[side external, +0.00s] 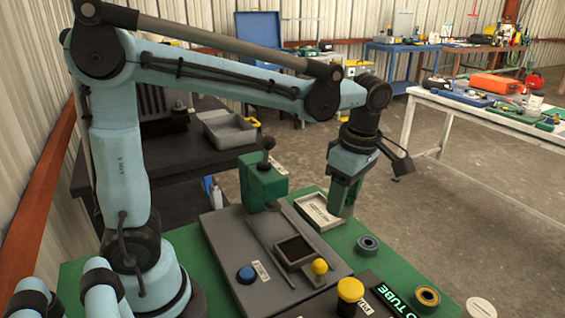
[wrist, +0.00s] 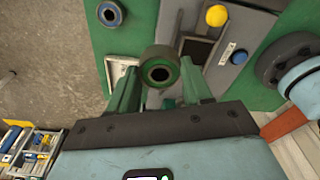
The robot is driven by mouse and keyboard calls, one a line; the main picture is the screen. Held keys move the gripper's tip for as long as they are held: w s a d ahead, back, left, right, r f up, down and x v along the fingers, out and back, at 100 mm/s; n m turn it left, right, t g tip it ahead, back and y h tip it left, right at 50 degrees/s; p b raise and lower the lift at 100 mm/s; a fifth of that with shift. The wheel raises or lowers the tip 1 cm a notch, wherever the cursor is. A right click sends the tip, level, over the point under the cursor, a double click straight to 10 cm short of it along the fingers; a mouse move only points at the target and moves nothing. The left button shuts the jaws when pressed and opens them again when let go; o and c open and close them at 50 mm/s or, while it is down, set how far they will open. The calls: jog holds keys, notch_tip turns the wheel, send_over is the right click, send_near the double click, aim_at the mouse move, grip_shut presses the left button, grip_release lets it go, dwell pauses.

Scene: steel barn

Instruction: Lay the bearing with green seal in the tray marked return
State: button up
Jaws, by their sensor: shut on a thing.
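My gripper (side external: 343,207) points down at the right end of a pale, shallow tray (side external: 308,203). The tray carries a printed label that I cannot read clearly from here. In the wrist view my gripper (wrist: 159,76) is shut on a round bearing with a greenish seal (wrist: 160,56) and a dark bore. The bearing is hidden by the fingers in the side view. The tray (wrist: 112,62) also shows in the wrist view, partly behind the left finger. I cannot tell how high the bearing is above it.
A bearing with a blue seal (side external: 368,245) and one with a yellow seal (side external: 427,297) lie on the green mat. A green press (side external: 262,182) stands left of the tray, on a grey plate with a dark recess (side external: 295,250), a blue button (side external: 246,274) and a yellow knob (side external: 320,266).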

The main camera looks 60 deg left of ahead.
jog(key=w+a+f+n, duration=0.3)
jog(key=w+a+n, duration=0.15)
jog(key=n, duration=0.25)
send_over(318, 212)
jog(key=shift+g+h, duration=0.3)
jog(key=shift+g, duration=0.1)
jog(key=f, duration=0.7)
jog(key=shift+w+d, duration=0.2)
jog(key=shift+f, duration=2)
jog(key=shift+f, duration=0.1)
jog(key=o, duration=1.2)
